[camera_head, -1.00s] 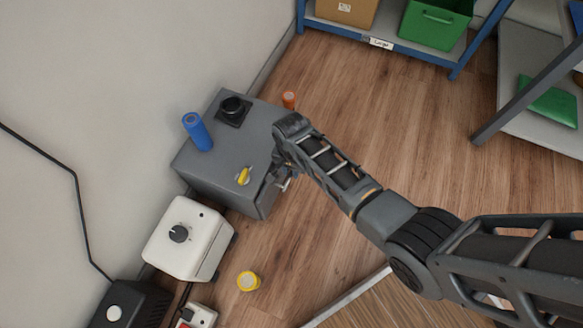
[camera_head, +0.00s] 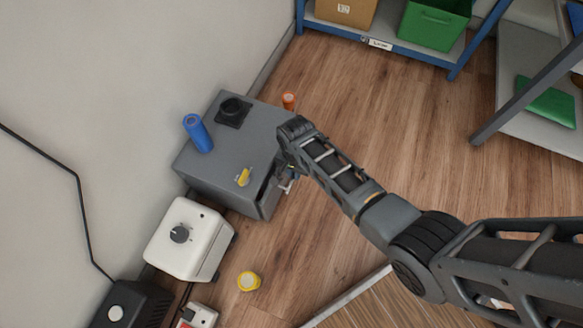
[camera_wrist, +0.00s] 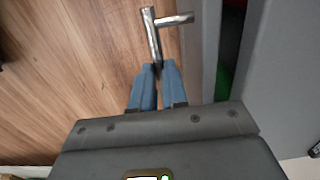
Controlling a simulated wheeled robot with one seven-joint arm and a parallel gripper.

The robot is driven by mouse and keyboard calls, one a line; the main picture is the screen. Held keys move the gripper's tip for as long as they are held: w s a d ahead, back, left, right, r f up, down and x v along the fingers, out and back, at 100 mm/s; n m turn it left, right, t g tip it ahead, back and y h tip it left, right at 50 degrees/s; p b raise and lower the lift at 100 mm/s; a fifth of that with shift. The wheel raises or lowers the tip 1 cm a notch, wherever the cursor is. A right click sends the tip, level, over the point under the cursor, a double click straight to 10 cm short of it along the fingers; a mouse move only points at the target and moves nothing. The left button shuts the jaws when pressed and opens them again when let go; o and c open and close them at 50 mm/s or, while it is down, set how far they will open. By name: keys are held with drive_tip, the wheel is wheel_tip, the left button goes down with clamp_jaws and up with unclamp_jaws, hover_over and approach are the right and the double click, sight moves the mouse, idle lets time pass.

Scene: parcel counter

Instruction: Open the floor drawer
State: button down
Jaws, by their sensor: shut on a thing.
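The floor drawer is in a grey cabinet (camera_head: 215,175) on the wood floor by the wall. Its front panel (camera_wrist: 209,50) stands a little out from the cabinet body, with a dark gap between them. Something green shows inside the gap (camera_wrist: 226,62) in the wrist view. A metal bar handle (camera_wrist: 152,32) sits on the front. In the head view my gripper (camera_head: 286,174) is at the cabinet's right side, partly hidden by my arm.
An orange cylinder (camera_head: 289,101) and a yellow one (camera_head: 248,281) stand on the floor. A white box (camera_head: 188,240) is nearby.

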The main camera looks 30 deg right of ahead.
drive_tip(key=s+d+p, duration=0.8)
drive_tip(key=s+d, duration=0.1)
drive_tip(key=s, duration=0.4)
drive_tip(key=shift+d, duration=0.25)
drive_tip(key=shift+s, duration=0.1)
drive_tip(key=c, duration=1.1)
unclamp_jaws()
drive_tip(key=shift+c, duration=0.2)
wheel_tip(320, 180, up, 8)
drive_tip(key=p, duration=0.3)
drive_tip(key=shift+p, duration=0.35)
drive_tip(key=shift+f, duration=0.1)
